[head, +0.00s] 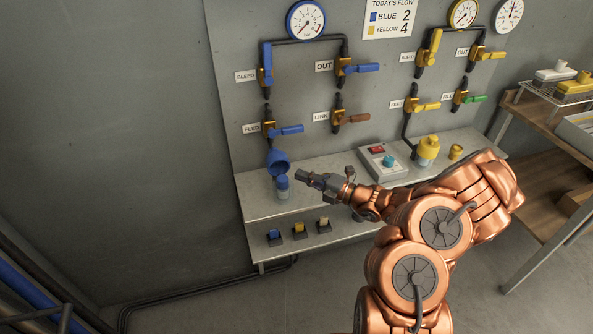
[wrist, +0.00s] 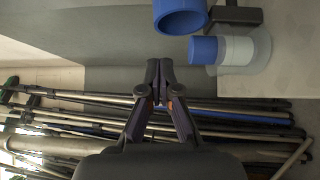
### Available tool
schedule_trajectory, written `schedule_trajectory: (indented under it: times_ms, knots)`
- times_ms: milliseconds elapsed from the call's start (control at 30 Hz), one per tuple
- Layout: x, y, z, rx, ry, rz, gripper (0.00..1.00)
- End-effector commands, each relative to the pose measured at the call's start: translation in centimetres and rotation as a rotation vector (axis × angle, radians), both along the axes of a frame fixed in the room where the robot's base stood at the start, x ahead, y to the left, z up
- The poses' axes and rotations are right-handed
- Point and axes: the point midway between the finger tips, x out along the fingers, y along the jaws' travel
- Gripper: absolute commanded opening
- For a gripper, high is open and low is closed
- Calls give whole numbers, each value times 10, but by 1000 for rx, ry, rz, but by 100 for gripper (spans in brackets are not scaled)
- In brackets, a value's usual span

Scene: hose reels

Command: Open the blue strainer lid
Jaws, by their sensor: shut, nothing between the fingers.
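The blue strainer lid (head: 278,161) is tipped up at the back of the strainer, off its mouth, in the head view. In the wrist view the lid (wrist: 181,15) shows as a hollow blue cup at the top. The clear strainer body (head: 283,194) stands on the grey shelf with a blue-topped insert (head: 283,182) in it. The insert also shows in the wrist view (wrist: 207,50). My gripper (head: 299,176) is just right of the strainer, shut and empty. Its fingertips (wrist: 159,70) appear apart from the lid and strainer.
The grey shelf (head: 258,207) carries a control box (head: 383,163) and a yellow-lidded strainer (head: 428,148) to the right. A blue-handled feed valve (head: 286,130) is on the panel above the lid. Small coloured blocks (head: 299,231) sit on the lower ledge. Floor space lies left.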

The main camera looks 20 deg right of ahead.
Motion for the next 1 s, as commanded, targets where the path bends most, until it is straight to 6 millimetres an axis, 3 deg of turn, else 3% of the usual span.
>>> schedule_trajectory:
  times_ms: [567, 867, 1000]
  knots:
    - [-50, -45, -4, -1, 1, -2, 0]
    - [-55, -49, -4, 0, 0, -1, 0]
    - [-56, -36, 5, -40, -33, 39, 0]
